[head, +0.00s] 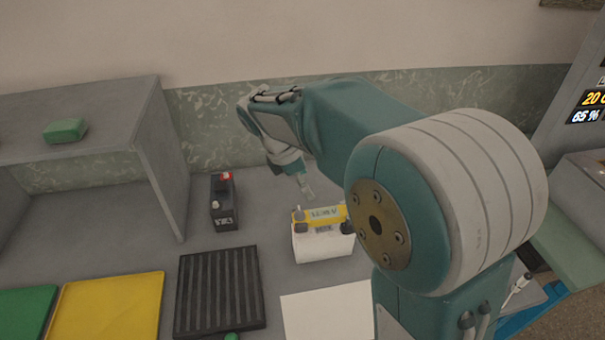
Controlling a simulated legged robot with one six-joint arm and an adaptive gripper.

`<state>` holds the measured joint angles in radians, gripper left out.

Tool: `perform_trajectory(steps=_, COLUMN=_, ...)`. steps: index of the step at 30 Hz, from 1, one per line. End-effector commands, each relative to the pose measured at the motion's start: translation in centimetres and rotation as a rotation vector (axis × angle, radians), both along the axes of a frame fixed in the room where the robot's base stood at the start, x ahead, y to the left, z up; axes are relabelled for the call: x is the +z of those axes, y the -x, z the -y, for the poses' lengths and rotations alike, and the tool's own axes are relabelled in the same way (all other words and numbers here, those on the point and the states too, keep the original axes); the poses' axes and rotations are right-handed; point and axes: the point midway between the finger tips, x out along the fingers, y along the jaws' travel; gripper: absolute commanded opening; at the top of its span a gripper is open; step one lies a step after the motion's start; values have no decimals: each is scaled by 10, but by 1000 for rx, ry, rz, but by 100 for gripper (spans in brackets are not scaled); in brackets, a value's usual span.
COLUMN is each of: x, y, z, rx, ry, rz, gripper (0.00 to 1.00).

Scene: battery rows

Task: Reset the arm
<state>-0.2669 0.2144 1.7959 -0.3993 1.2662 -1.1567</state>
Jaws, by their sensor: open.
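My arm (370,120) reaches from the lower right of the head view toward the back of the table. My gripper (305,187) points down at its far end, small in the picture. It is open and appears empty. Whether the fingertips touch the device is hard to tell at this size. My arm hides the table area to the right.
A black battery with a red terminal (223,203) stands left of the white block. A ribbed black tray (218,290), a yellow mat (108,305) and a green mat (24,308) lie in front. A grey shelf (85,120) holds a green block (65,131). A display screen (590,105) stands right.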

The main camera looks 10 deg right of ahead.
Motion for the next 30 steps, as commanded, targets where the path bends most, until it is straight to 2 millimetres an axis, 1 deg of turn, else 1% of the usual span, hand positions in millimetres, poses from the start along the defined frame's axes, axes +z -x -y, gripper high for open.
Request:
perform_trajectory(steps=5, x=1, y=1, z=1, rx=-7, ry=-3, rz=5, gripper=97)
perform_trajectory(steps=8, x=9, y=11, z=6, rx=-64, ry=-28, rz=46, gripper=97)
perform_trajectory(steps=11, x=23, y=31, z=15, rx=-192, ry=-82, rz=128, gripper=97)
perform_trajectory(steps=12, x=28, y=41, z=19, rx=-256, ry=-108, rz=166, gripper=97)
perform_trajectory(steps=18, x=47, y=90, z=33, rx=-577, ry=-250, rz=344, gripper=97)
perform_trajectory(steps=24, x=55, y=139, z=42, rx=-903, ry=-402, rz=499, gripper=97)
perform_trajectory(steps=30, x=52, y=183, z=46, rx=-1226, ry=-566, rz=626, gripper=97)
